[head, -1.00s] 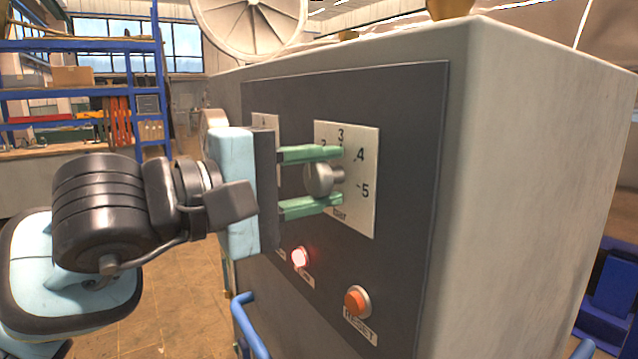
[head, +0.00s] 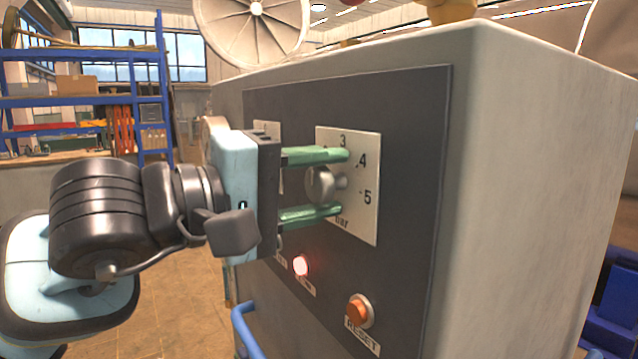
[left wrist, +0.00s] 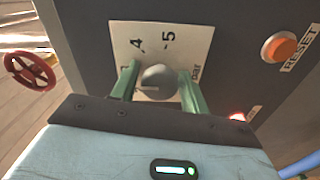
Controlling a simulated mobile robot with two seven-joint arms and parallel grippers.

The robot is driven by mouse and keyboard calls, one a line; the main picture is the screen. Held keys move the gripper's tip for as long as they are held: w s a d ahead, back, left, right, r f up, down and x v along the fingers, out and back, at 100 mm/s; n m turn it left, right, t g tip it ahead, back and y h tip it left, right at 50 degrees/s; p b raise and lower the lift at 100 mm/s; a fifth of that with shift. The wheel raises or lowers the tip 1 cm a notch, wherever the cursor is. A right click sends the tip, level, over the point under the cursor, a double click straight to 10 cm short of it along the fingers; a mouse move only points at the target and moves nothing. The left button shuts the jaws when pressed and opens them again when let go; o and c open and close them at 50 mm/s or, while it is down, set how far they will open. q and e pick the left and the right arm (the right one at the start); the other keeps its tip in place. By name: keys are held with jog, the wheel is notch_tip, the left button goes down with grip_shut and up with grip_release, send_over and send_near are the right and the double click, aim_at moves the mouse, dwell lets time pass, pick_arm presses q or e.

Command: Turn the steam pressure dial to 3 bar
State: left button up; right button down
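The steam pressure dial is a round grey metal knob (head: 320,184) on a pale scale plate (head: 362,215) marked 3, 4, 5 and bar. The knob also shows in the left wrist view (left wrist: 159,83). My left gripper (head: 341,183) reaches to the plate with its green fingers above and below the knob. In the left wrist view, the fingers (left wrist: 160,88) stand on either side of the knob, with narrow gaps. It looks open around the knob, not clamped. The upper finger hides the low end of the scale; I cannot read the knob's setting. My right gripper is out of view.
Below the dial are a lit red lamp (head: 301,265) and an orange RESET button (head: 360,311) on the dark panel (head: 405,170). A blue rail (head: 246,330) runs below left. A large pale wheel (head: 250,30) stands behind the cabinet. A red handwheel (left wrist: 30,71) shows in the left wrist view.

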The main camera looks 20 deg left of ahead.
aim_at(312, 187)
pick_arm(q)
jog(key=shift+o, duration=0.7)
jog(key=b+v, duration=0.1)
jog(key=v, duration=0.5)
jog(key=shift+s+a+f, duration=0.1)
jog(key=shift+a, duration=0.1)
jog(key=shift+s+a, duration=0.4)
jog(key=shift+s, duration=0.25)
